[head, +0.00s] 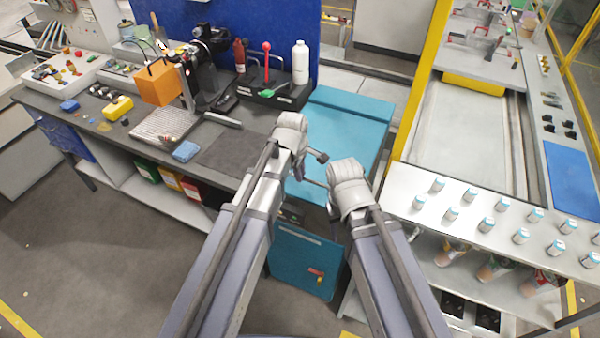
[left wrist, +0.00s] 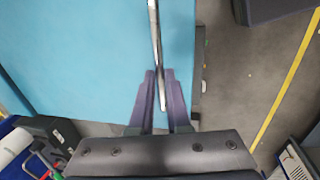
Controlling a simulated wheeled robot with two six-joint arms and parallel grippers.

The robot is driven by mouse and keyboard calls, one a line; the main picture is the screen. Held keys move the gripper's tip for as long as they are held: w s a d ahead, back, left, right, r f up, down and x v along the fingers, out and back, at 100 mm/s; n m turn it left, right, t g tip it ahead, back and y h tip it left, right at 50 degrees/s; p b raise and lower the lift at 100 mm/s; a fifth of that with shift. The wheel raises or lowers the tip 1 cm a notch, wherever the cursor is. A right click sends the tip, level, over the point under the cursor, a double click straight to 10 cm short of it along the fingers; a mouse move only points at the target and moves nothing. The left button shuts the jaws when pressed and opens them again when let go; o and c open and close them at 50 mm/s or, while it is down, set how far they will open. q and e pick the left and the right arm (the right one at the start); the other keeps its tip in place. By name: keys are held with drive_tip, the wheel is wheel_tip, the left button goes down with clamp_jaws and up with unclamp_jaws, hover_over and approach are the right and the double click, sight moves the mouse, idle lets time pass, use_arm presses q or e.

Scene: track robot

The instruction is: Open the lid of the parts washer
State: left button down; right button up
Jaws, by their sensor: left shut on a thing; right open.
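The parts washer is a teal box whose flat lid (head: 345,132) lies level in the head view, between the workbench and the yellow post. Its teal front (head: 300,262) shows lower down between my arms. In the left wrist view the lid (left wrist: 70,50) fills the upper left, with a thin metal bar handle (left wrist: 156,45) along its edge. My left gripper (left wrist: 162,80) is shut on this handle, one finger on each side. In the head view my left gripper (head: 318,157) is at the lid's front part, mostly hidden by its wrist. My right gripper (head: 330,203) is open, in front of the washer, partly hidden.
The workbench (head: 235,145) on the left holds an orange block (head: 159,83), a white bottle (head: 300,62) and a dark tray. On the right a pale table (head: 480,225) carries several small cans. A yellow post (head: 425,75) stands right of the washer. Floor is clear at lower left.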

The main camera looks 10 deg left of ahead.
use_arm(q)
drive_tip(key=shift+r, duration=0.1)
idle(0.8)
drive_tip(key=w+d+r+g+p, duration=0.1)
drive_tip(key=w+r+p, duration=0.4)
drive_tip(key=r+p, duration=0.6)
drive_tip(key=w+d+r+g+p, duration=0.1)
drive_tip(key=w+d+r+p, duration=0.2)
drive_tip(key=r+p, duration=0.9)
drive_tip(key=shift+w+r+y+p, duration=0.3)
drive_tip(key=shift+w+y+p, duration=0.1)
drive_tip(key=shift+w, duration=1.4)
drive_tip(key=c, duration=1.2)
unclamp_jaws()
drive_tip(key=shift+w+f, duration=0.1)
drive_tip(key=shift+c, duration=0.2)
drive_tip(key=shift+o, duration=0.8)
drive_tip(key=shift+w+f+g, duration=0.1)
drive_tip(key=shift+w+g, duration=0.05)
drive_tip(key=shift+g, duration=0.15)
drive_tip(key=shift+o, duration=1)
